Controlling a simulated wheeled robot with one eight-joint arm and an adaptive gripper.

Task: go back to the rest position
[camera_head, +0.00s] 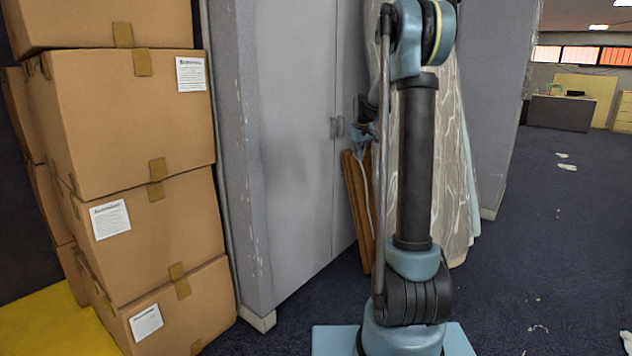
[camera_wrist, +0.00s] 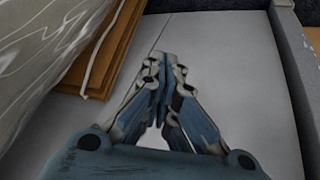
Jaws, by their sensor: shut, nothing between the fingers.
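My gripper (camera_wrist: 166,62) shows in the wrist view with its two fingers together and nothing between the tips. It points toward a pale grey cabinet surface. In the head view my gripper (camera_head: 359,143) is a small shape just left of my upright arm, in front of the grey cabinet (camera_head: 295,130). My arm partly hides the space behind it. No contact between gripper and cabinet can be made out.
Stacked cardboard boxes (camera_head: 130,120) stand at the left, by a yellow patch (camera_head: 55,325). Brown boards (camera_head: 358,205) and a plastic-wrapped sheet (camera_head: 455,180) lean behind my arm. Dark carpet (camera_head: 560,240) at the right is mostly open, with scattered scraps. A desk (camera_head: 560,112) stands far off.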

